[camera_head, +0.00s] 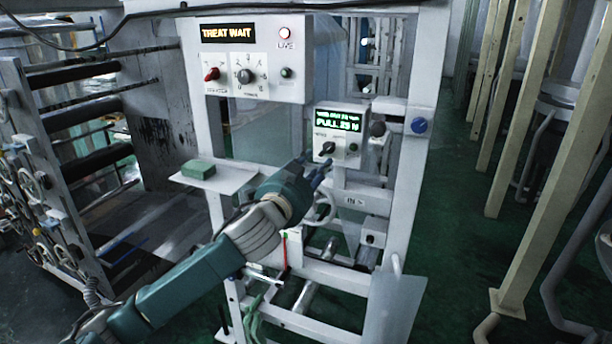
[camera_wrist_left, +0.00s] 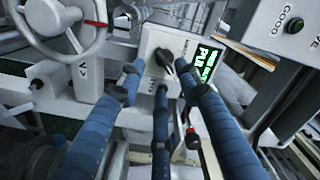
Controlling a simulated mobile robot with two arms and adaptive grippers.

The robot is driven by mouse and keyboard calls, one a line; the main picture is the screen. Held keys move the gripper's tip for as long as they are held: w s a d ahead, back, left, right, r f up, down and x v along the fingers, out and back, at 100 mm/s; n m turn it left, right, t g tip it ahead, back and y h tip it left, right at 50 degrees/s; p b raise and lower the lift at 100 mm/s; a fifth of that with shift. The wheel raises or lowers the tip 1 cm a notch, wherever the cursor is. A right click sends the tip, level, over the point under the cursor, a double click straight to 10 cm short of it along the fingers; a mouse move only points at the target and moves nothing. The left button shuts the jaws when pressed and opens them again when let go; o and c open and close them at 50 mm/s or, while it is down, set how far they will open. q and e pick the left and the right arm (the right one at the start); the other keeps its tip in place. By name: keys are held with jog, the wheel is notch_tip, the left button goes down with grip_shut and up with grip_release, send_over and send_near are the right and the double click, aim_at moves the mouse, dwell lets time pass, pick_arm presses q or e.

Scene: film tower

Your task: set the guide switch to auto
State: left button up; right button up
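The likely guide switch is a black rotary knob (camera_head: 327,149) on a small white box (camera_head: 337,135) with a green-lit display, on the white frame. In the left wrist view the knob (camera_wrist_left: 165,59) lies just beyond my fingertips, its grip slanted; the small lettering around it is too blurred to read. My left gripper (camera_head: 317,172) is below and slightly left of the knob in the head view. Its blue fingers (camera_wrist_left: 160,82) are spread with nothing between them, and I cannot tell whether any touches the knob. My right gripper is out of view.
The display (camera_head: 339,121) reads "PULL 25 N". A larger panel (camera_head: 252,60) above reads "TREAT WAIT" and carries a red knob (camera_head: 211,74) and a grey dial (camera_head: 245,76). A green block (camera_head: 198,169) lies on a shelf. A handwheel (camera_wrist_left: 65,25) stands left of the switch.

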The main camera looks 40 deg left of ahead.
pick_arm(q)
jog(key=v, duration=0.5)
jog(key=shift+s+d, duration=0.1)
jog(key=shift+s, duration=0.3)
jog(key=shift+f, duration=0.1)
